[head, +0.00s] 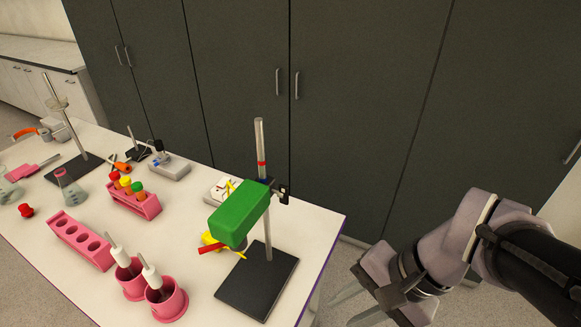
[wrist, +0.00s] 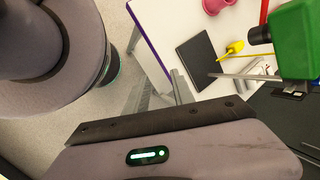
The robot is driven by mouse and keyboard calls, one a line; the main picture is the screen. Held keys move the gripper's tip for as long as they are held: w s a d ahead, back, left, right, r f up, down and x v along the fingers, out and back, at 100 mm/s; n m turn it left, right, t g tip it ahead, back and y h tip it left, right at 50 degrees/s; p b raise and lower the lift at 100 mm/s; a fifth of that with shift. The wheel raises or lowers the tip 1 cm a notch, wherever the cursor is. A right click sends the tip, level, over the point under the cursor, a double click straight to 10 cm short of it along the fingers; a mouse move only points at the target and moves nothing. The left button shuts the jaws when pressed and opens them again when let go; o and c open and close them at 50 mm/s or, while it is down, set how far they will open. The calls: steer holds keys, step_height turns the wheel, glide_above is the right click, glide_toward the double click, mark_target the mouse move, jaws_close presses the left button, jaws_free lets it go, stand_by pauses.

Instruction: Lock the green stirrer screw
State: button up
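The green stirrer (head: 238,214) is a green box mounted on an upright metal rod (head: 260,150) with a red band. The rod rises from a black base plate (head: 257,281) at the table's right end. A small dark clamp piece with a light edge (head: 283,194), apparently the screw, sticks out right of the rod; its locked state cannot be told. The stirrer (wrist: 296,42) also shows at the wrist view's upper right. My gripper (head: 341,309) is open and empty, off the table edge, lower right of the stirrer and apart from it.
Pink cups (head: 170,304), a pink rack (head: 80,242), and a rack with colored tubes (head: 134,202) stand left of the stirrer. Yellow and red items (head: 210,243) lie near its base. Dark cabinets (head: 345,110) stand behind the table.

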steer(key=w+a+r+m+g+y+p, duration=0.1)
steer(key=w+r+m+g+y+p, duration=0.1)
steer(key=w+r+m+y+p, duration=0.35)
steer(key=m+t+y+p, duration=0.5)
steer(key=m+t+y, duration=0.1)
steer(key=m+t, duration=0.25)
glide_toward(281, 194)
steer(key=r+x, duration=0.1)
steer(key=x, duration=0.7)
steer(key=shift+w+r+m+p, duration=0.2)
steer(key=shift+w+m+p, duration=0.1)
steer(key=shift+p, duration=0.15)
steer(key=shift+d+g, duration=0.2)
steer(key=shift+g, duration=0.05)
jaws_close()
